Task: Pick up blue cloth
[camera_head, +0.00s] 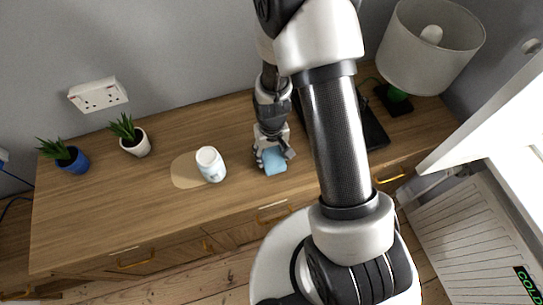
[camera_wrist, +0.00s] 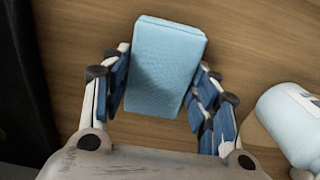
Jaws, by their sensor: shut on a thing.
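The blue cloth is a light blue, block-shaped folded piece (camera_head: 274,162) at the front part of the wooden dresser top, in the middle of the head view. In the wrist view the cloth (camera_wrist: 166,66) stands between the two fingers. My gripper (camera_head: 272,155) reaches down over it and is shut on it; the gripper also shows in the wrist view (camera_wrist: 160,95). The lower end of the cloth is nearest my palm. I cannot tell whether the cloth touches the dresser top.
A white cup-like container (camera_head: 211,165) stands on a pale round mat (camera_head: 183,172) left of my gripper; it is close on the right in the wrist view (camera_wrist: 290,122). Two potted plants (camera_head: 133,137) (camera_head: 67,157) stand farther left. A lamp (camera_head: 425,50) and a dark flat object (camera_head: 373,130) are on the right.

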